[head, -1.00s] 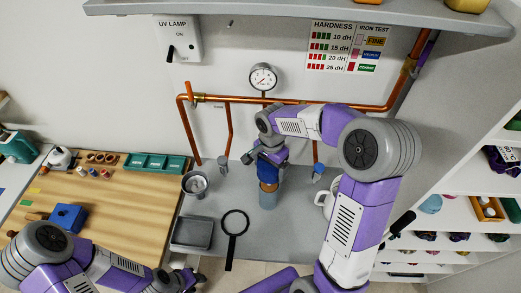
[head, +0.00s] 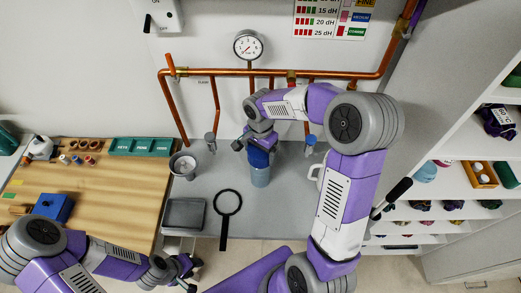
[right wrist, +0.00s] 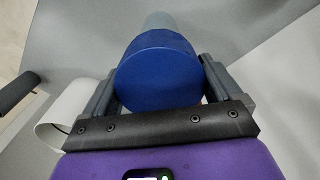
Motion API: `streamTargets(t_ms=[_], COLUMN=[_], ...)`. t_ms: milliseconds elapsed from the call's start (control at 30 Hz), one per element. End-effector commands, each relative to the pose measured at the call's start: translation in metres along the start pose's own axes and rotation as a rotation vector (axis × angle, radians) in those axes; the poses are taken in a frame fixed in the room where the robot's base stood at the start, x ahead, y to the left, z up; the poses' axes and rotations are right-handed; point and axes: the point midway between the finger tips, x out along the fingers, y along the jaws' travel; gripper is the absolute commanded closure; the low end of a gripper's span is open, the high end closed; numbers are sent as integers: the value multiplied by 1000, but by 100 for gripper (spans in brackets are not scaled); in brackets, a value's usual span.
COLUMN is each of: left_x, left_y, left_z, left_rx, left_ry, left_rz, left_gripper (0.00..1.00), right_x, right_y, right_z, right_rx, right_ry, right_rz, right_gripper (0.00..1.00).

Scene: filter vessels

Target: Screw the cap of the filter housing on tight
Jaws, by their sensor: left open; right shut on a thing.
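The blue cap (head: 258,157) is at the top of the grey-blue filter housing (head: 260,177), which stands upright on the grey counter. In the right wrist view the round cap (right wrist: 158,68) fills the space between the fingers, with part of the housing (right wrist: 160,20) showing beyond it. My right gripper (head: 259,147) is shut on the cap from above. No gap shows between cap and housing, but whether the thread is engaged cannot be seen. My left gripper (head: 186,270) is open and empty at the bottom of the head view, away from the housing.
A metal cup (head: 183,166) stands behind the tray. A white jug (head: 317,174) is to the right. Copper pipes (head: 225,72) run along the wall behind.

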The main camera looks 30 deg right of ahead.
Motion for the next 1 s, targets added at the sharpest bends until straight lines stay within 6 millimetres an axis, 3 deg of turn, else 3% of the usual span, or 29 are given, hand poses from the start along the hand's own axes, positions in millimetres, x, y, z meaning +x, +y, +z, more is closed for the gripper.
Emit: streamTargets(t_ms=[1000], left_x=[9], left_y=[-3], left_z=[0], left_rx=[0], left_ry=[0], left_rz=[0], left_gripper=[57], right_x=[7], right_y=[0], right_z=[1], right_rx=[0], right_ry=[0], right_rz=[-1], right_gripper=[38])
